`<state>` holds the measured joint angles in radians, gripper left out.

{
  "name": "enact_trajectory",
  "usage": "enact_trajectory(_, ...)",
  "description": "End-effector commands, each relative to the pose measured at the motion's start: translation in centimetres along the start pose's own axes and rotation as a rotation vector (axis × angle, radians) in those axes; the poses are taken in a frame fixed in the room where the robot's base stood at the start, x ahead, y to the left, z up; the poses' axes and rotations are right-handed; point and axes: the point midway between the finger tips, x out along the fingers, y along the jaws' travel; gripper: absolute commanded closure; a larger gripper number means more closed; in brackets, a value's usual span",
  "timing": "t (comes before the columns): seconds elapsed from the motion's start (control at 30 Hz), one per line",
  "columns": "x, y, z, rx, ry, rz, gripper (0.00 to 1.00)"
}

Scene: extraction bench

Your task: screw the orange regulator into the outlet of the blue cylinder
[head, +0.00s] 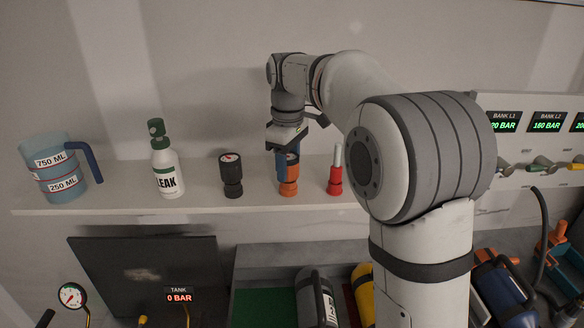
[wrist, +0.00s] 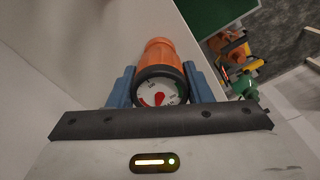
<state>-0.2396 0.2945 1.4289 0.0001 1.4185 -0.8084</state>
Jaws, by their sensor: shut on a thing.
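The orange regulator (head: 289,187) stands upright on the shelf, with my gripper (head: 288,165) above it and shut on its upper part. In the wrist view the regulator's dial (wrist: 158,93) faces the camera, and the blue fingers of my gripper (wrist: 160,88) press on both sides of it. A blue cylinder (head: 497,292) shows partly at the lower right of the head view, below the shelf. Its outlet cannot be made out clearly.
A grey cylinder (head: 316,297) and a yellow cylinder (head: 364,290) lie below.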

Motion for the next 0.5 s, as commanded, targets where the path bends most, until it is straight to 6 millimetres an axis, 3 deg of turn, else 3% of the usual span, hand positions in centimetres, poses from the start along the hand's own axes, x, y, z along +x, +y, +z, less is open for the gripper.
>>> enact_trajectory(0.27, -0.01, 0.00, -0.02, 0.000, 0.000, 0.001, 0.81)
enact_trajectory(0.5, -0.81, 0.00, -0.03, 0.000, 0.001, 0.002, 0.82)
